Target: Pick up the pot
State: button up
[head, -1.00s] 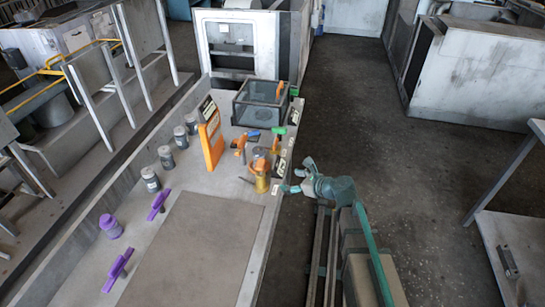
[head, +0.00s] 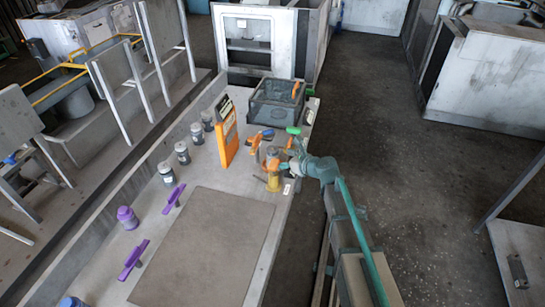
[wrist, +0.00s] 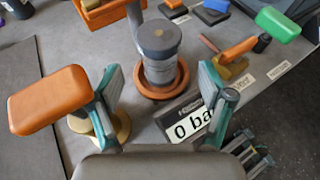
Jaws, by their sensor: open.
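The likely pot, a grey ribbed cylinder with a round lid (wrist: 159,42), stands upright in a brown-orange round dish (wrist: 146,92) on the bench, ahead of my gripper in the wrist view. It also shows small in the head view (head: 271,157). My gripper (wrist: 163,85) is open, with one finger to each side of the cylinder's lower part and dish. Nothing is held. In the head view my gripper (head: 287,160) is at the bench's right edge, reaching in from the right.
A brass-based item (head: 273,182) with an orange handle (wrist: 50,100) stands close to my left finger. A labelled sign (wrist: 190,120) lies near my right finger. Green- and orange-handled tools lie beyond. An upright orange board (head: 228,135) and grey mesh bin (head: 277,113) stand behind. A flat mat (head: 205,245) is clear.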

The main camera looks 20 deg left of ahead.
aim_at(277, 155)
jog(key=shift+w+a, duration=0.15)
jog(key=shift+a, duration=0.2)
jog(key=p+x, duration=0.1)
jog(key=x, duration=0.3)
jog(key=shift+w+a+p, duration=0.25)
jog(key=shift+a+p, duration=0.1)
jog(key=shift+w+a+f, duration=0.1)
jog(key=shift+a+f, duration=0.15)
jog(key=shift+a, duration=0.1)
jog(key=c, duration=1.3)
jog(key=shift+c, duration=0.9)
jog(key=shift+r, duration=0.15)
